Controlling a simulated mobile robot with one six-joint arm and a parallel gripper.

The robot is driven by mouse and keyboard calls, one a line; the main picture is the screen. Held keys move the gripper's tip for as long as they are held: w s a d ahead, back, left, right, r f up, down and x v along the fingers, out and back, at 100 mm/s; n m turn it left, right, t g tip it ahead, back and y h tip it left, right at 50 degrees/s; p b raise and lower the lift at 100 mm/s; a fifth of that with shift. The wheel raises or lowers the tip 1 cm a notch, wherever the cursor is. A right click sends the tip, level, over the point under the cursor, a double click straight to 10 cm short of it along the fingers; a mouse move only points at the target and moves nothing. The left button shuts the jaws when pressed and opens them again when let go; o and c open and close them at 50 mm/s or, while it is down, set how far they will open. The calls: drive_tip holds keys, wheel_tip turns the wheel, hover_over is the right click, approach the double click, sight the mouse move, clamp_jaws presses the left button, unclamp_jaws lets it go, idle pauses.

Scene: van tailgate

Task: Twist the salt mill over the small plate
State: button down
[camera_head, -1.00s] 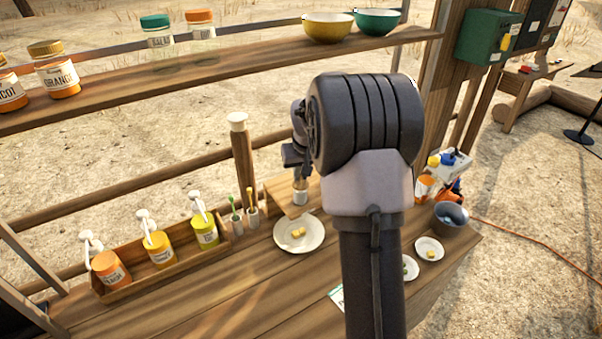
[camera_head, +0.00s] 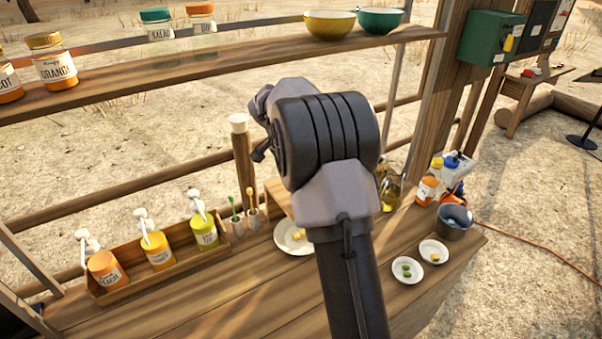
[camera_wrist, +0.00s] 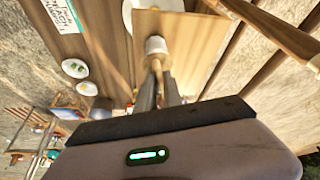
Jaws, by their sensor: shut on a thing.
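In the wrist view my gripper (camera_wrist: 160,92) is shut on the salt mill, a slim wooden piece with a white end (camera_wrist: 156,45) pointing away from me. The mill appears above a wooden board. In the head view my arm hides the mill and fingertips.
A wooden box (camera_head: 165,276) with several pump bottles stands at left. A grey bucket (camera_head: 453,232) and an orange-labelled bottle (camera_head: 427,188) stand at right. The shelf (camera_head: 220,58) runs above. The front counter is clear.

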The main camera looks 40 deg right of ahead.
drive_tip(key=m+g+p, duration=0.1)
drive_tip(key=m, duration=0.2)
drive_tip(key=shift+w+r+m+g+p, duration=0.1)
drive_tip(key=shift+m+g+p, duration=0.2)
drive_tip(key=shift+m+p, duration=0.35)
drive_tip(key=shift+m, duration=0.35)
drive_tip(key=shift+g, duration=0.3)
drive_tip(key=c, duration=1.5)
unclamp_jaws()
